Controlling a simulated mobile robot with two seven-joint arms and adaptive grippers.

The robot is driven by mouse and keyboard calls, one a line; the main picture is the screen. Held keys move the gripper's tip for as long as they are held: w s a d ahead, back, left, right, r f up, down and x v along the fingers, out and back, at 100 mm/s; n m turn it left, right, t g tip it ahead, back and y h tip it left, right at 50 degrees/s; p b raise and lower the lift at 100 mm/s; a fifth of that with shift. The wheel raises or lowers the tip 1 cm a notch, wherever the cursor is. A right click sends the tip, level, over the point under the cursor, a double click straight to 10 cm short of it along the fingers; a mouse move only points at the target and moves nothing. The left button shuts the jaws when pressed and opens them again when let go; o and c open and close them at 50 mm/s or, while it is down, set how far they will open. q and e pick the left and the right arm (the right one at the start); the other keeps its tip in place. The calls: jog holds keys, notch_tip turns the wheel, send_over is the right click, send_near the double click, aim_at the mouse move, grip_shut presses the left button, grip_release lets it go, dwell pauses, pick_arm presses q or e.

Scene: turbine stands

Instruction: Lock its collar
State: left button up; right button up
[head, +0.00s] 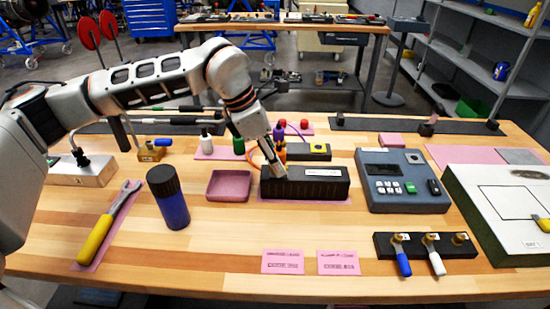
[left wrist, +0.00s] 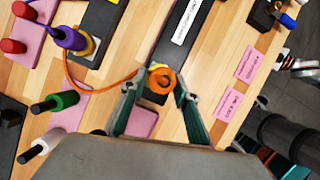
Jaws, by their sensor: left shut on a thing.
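An orange connector with a ring-shaped collar (left wrist: 161,79) stands at the end of a long black box (head: 318,182); the box also shows in the left wrist view (left wrist: 182,40). My left gripper (head: 272,160) comes down over that end of the box. In the left wrist view its two fingers (left wrist: 155,98) are shut on the orange connector, one on each side. An orange cable (left wrist: 105,86) loops from the connector towards the other plugs. The connector's lower part and how it seats in the box are hidden.
Purple (left wrist: 68,38), green (left wrist: 62,100) and white (left wrist: 38,148) plugs stand nearby. A pink tray (head: 229,186) and blue bottle (head: 168,198) are left of the box; a blue-grey keypad device (head: 402,181) is right. The table's front middle holds two pink labels (head: 283,262).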

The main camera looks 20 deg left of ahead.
dwell(0.3)
pick_arm(q)
jog(key=o, duration=1.1)
jog(key=v, duration=1.2)
jog(key=shift+s, duration=0.1)
